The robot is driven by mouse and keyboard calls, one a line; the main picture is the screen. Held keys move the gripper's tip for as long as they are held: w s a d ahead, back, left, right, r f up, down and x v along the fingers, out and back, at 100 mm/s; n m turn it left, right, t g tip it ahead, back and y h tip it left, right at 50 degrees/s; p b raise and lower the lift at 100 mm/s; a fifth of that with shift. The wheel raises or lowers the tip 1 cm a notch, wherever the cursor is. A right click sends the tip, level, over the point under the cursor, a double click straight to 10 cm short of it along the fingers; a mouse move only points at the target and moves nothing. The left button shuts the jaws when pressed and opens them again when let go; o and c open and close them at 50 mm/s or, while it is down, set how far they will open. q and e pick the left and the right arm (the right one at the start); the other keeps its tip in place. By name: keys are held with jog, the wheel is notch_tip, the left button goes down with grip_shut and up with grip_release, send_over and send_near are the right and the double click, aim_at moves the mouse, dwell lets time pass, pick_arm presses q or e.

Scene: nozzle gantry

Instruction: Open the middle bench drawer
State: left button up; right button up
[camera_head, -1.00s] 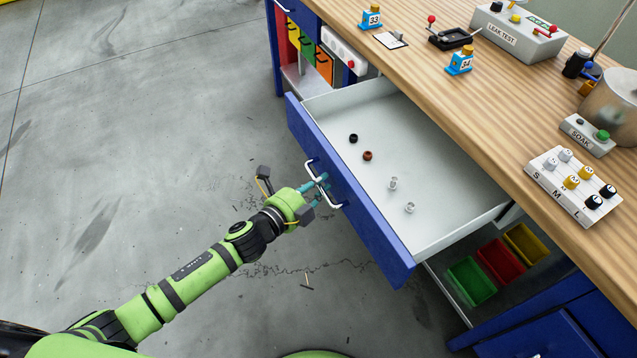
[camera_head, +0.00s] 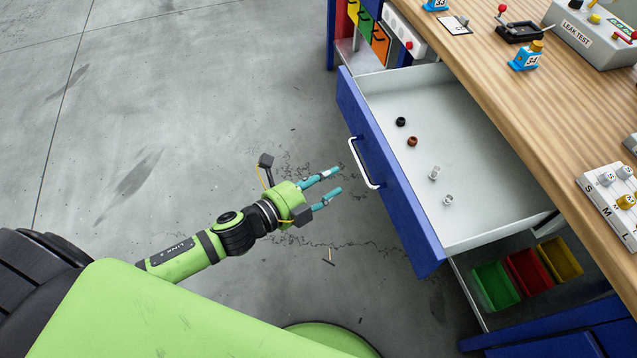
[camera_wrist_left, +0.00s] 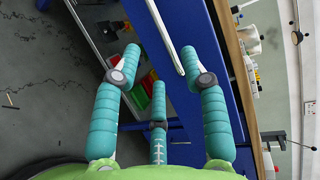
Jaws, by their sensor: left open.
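The middle bench drawer (camera_head: 470,100) stands pulled out from the bench in the head view. Its blue front (camera_head: 412,212) carries a white bar handle (camera_head: 363,163). Inside lie a black ring, a brown ring and two clear small parts. My left gripper (camera_head: 334,183) is open and empty, a short way left of the handle and apart from it. In the left wrist view, the handle (camera_wrist_left: 167,35) and the blue drawer front (camera_wrist_left: 205,50) lie beyond the spread teal fingers (camera_wrist_left: 165,75). My right gripper is out of view.
Green, red and yellow bins (camera_head: 528,271) sit below the drawer. The floor (camera_head: 200,120) at left is clear.

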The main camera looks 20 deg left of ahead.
pick_arm(q)
jog(key=shift+v, duration=0.95)
jog(key=s+a+f+n+g+y+p, duration=0.1)
jog(key=s+a+f+n+g+y, duration=0.2)
jog(key=f, duration=0.5)
jog(key=s+a+f+n+y+p, duration=0.1)
jog(key=s+a+f+n+y, duration=0.1)
jog(key=a+f+n, duration=0.55)
jog(key=s+a+f+n+g+y, duration=0.1)
jog(key=s+f+n+g+y, duration=0.15)
jog(key=f, duration=0.75)
jog(key=s+d+f+n+g+p, duration=0.1)
jog(key=s+f+n+g, duration=0.2)
jog(key=s, duration=1)
jog(key=s+d+f+n+g+p, duration=0.1)
jog(key=s+f+n+g, duration=0.3)
jog(key=s+f, duration=0.6)
jog(key=s+d+n, duration=0.1)
jog(key=s+n, duration=0.1)
jog(key=s, duration=0.2)
jog(key=shift+s+f+n+y, duration=0.25)
jog(key=shift+f+n+y, duration=0.1)
jog(key=shift+n, duration=0.05)
